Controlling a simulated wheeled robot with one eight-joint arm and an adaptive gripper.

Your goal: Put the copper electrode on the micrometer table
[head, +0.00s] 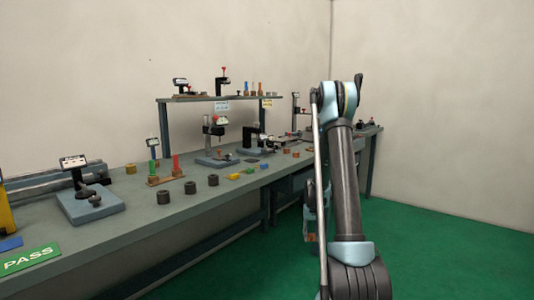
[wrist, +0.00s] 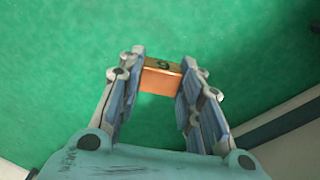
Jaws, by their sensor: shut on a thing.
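The copper electrode (wrist: 160,77) is an orange-brown block with a small dark mark on its top. My gripper (wrist: 161,80) is shut on it, with one finger on either side, and green floor shows beneath. In the head view my arm stands at the right, beside the bench, and hides most of the gripper. Several measuring stands are on the bench: one with a display on a blue-grey base (head: 98,206), one at mid-bench (head: 214,157), and one farther back (head: 251,149). I cannot tell which is the micrometer table.
The long grey bench (head: 150,225) runs along the wall, with a raised shelf (head: 215,98) at the back. Dark cylinders (head: 164,197), yellow and green pieces (head: 233,176), and a green PASS plate (head: 30,259) lie on it. Open green floor (head: 440,240) is at the right.

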